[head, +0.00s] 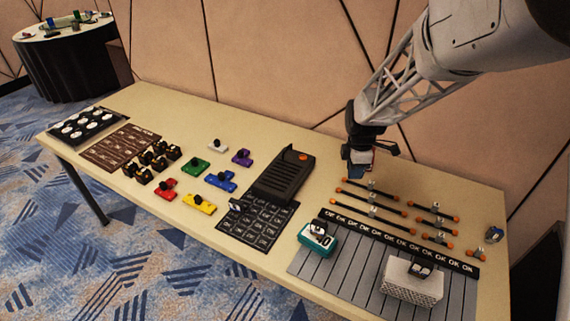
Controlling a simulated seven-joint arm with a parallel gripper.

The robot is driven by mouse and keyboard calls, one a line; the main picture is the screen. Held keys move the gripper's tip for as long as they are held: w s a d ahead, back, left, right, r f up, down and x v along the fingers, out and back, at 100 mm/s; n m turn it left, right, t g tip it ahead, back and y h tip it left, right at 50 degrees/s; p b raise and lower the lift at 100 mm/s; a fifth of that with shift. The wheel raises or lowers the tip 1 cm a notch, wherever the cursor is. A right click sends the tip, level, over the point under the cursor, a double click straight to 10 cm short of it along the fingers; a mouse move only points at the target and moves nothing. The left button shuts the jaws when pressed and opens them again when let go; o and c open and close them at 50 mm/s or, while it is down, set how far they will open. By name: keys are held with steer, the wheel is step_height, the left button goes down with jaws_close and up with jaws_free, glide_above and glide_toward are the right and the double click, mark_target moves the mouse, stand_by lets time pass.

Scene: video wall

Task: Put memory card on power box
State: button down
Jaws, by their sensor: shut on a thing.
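My gripper (359,163) is above the back part of the table, right of the black device with an orange knob. It is shut on a small dark, bluish piece (361,169), which seems to be the memory card; the fingers hide part of it. A white perforated box (408,286), which looks like the power box, stands on the grey slatted mat at the front right. A small black and silver piece sits on its top. My gripper is well behind it and to its left, apart from it.
A teal box (318,240) stands left of the white box. Orange-tipped black rods (376,204) lie between my gripper and the mat. The black device (281,176), a dark grid mat (257,223) and several coloured blocks are further left. A small blue-grey item (493,235) lies at the right edge.

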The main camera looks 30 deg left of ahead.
steer(key=s+a+n, duration=0.2)
steer(key=s+a, duration=0.3)
steer(key=a, duration=0.3)
steer(key=s+a+n, duration=0.1)
steer(key=s+a, duration=0.4)
steer(key=a, duration=0.3)
steer(key=f, duration=0.5)
steer(key=shift+w+d, duration=0.3)
steer(key=shift+d, duration=0.05)
steer(key=shift+w, duration=0.1)
glide_above(283, 170)
steer(key=shift+f, duration=0.75)
steer(key=shift+f, duration=1.75)
steer(key=shift+f, duration=0.1)
